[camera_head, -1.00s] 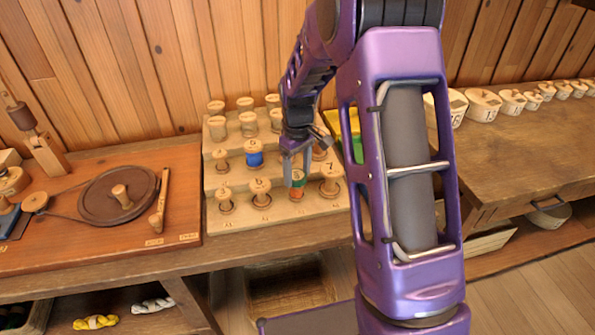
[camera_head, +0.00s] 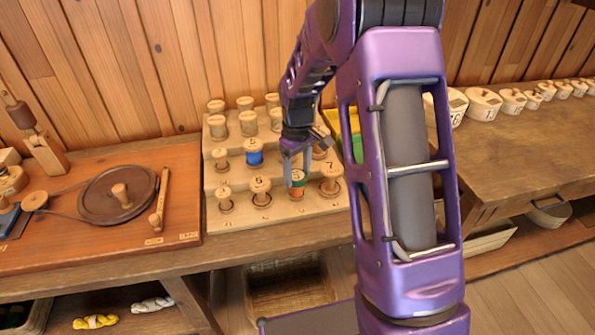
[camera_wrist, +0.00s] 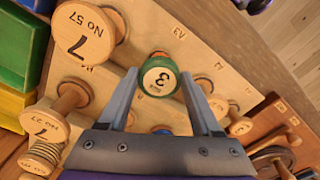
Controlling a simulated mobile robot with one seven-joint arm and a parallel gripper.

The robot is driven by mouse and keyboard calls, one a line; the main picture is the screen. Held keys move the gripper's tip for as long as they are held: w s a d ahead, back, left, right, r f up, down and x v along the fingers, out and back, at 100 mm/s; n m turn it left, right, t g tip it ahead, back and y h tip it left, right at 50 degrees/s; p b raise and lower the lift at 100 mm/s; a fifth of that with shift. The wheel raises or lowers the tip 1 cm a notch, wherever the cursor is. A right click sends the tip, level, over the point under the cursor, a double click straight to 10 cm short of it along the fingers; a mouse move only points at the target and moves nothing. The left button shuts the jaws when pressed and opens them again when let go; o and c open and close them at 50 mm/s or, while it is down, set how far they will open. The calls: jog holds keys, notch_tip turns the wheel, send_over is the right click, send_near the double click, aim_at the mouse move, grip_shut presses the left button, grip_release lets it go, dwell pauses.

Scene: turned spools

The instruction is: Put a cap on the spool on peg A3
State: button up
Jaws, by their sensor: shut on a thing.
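The peg rack (camera_head: 215,220) stands on the bench. The spool on peg A3 (camera_head: 297,196), with an orange-brown body, is in its front row, third from the left. A green cap (camera_head: 297,185) with a pale top marked 3 is at the top of this spool; it also shows in the wrist view (camera_wrist: 160,77). My gripper (camera_head: 294,178) points down with its fingers around the cap and is shut on it. In the wrist view my gripper (camera_wrist: 162,80) has one finger on each side. I cannot tell whether the cap is fully seated.
Wooden spools stand close on both sides, one marked 7 (camera_head: 331,178) on the right and another (camera_head: 260,190) on the left. A blue spool (camera_head: 254,155) stands behind. Green and yellow bins (camera_wrist: 18,60) are beside the rack. Free room is above the rack.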

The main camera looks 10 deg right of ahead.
aim_at(298, 176)
jog(key=shift+f, duration=0.4)
jog(key=o, duration=1)
jog(key=shift+r, duration=0.1)
jog(key=shift+r+p, duration=1.95)
jog(key=shift+r, duration=1)
jog(key=shift+r+p, duration=0.3)
jog(key=shift+r, duration=2.2)
